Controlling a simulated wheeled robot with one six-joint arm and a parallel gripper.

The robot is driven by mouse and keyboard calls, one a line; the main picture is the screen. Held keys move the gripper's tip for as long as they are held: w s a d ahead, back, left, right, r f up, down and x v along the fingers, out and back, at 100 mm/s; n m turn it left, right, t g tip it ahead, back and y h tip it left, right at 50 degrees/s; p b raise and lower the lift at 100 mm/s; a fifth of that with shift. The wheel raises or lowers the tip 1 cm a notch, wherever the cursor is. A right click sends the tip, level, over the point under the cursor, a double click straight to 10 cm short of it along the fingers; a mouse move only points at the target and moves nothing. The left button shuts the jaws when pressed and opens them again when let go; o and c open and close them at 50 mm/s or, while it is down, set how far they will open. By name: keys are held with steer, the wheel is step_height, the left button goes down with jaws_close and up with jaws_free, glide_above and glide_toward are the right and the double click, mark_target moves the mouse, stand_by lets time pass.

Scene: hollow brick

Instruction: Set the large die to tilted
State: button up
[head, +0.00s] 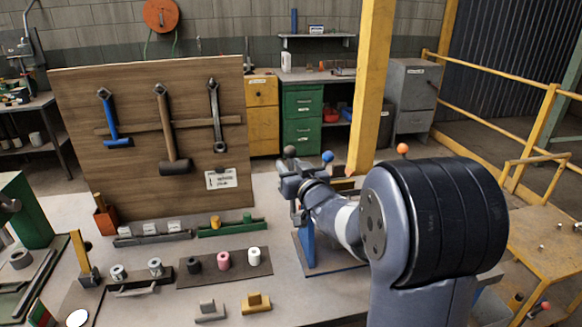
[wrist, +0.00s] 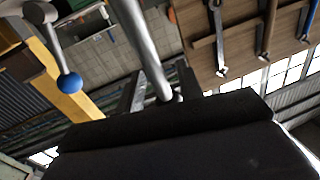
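I cannot tell for sure which thing is the large die. A grey stepped block (head: 209,310) and a yellow stepped block (head: 256,302) lie at the front of the bench. My gripper (head: 300,180) is over a blue-posted bench tool (head: 306,243), which my arm partly hides. In the wrist view my gripper's fingers (wrist: 160,92) are apart, with a bright metal rod (wrist: 145,45) showing between them; clear contact does not show. A lever with a blue ball (wrist: 68,82) stands left of the fingers, and the blue ball also shows in the head view (head: 327,156).
A dark rack (head: 236,270) holds black, pink and white cylinders. A green tray (head: 231,230) lies behind it. A yellow post (head: 371,85) rises behind my arm.

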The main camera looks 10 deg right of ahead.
steer(key=shift+c, duration=0.2)
jaws_close()
